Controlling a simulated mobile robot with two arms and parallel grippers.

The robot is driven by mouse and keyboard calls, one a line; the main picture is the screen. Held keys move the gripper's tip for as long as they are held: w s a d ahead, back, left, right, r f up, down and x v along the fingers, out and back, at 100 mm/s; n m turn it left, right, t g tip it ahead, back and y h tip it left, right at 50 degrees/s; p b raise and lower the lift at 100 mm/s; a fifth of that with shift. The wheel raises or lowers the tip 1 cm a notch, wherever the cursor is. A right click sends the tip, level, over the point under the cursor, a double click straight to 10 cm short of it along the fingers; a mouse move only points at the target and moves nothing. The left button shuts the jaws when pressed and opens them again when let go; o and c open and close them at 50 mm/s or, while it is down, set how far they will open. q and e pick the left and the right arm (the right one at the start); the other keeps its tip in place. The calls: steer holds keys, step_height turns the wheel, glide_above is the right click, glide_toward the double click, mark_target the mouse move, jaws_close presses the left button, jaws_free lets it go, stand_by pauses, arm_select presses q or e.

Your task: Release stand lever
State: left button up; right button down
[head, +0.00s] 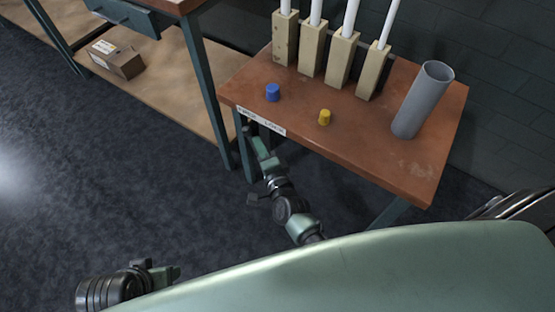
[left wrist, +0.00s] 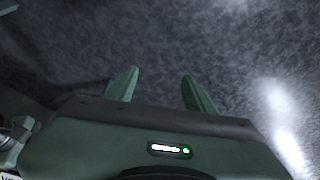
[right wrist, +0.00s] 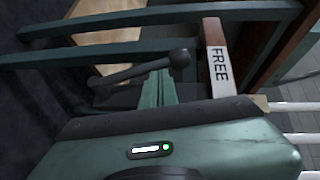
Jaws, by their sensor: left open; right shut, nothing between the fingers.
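The stand's lever (right wrist: 135,72) is a dark rod with a round knob at its right end in the right wrist view. A white label reading FREE (right wrist: 219,64) is to the right of the knob. In the head view a white label strip (head: 262,121) runs along the table's front edge at its left corner. My right gripper (right wrist: 160,75) is shut and empty, its fingertips close to the lever beside the knob. I cannot tell whether they touch. It also shows below the strip in the head view (head: 250,132). My left gripper (left wrist: 160,72) is open and empty above the floor.
The brown-topped table (head: 290,118) holds several wooden blocks with white tubes, a blue cylinder (head: 273,92), a yellow cylinder (head: 324,117) and a grey tube (head: 422,100). A bench with a low shelf and a cardboard box (head: 117,60) stands at left. Floor at left is clear.

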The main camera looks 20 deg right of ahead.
arm_select(q)
steer(key=shift+x, duration=1.15)
arm_select(e)
steer(key=shift+w+a, duration=0.65)
steer(key=shift+w, duration=0.15)
arm_select(q)
steer(key=shift+w+a, duration=0.15)
arm_select(e)
steer(key=shift+w+a+r, duration=0.1)
steer(key=shift+r, duration=0.1)
arm_select(q)
steer(key=shift+r+p, duration=0.1)
steer(key=shift+p, duration=0.2)
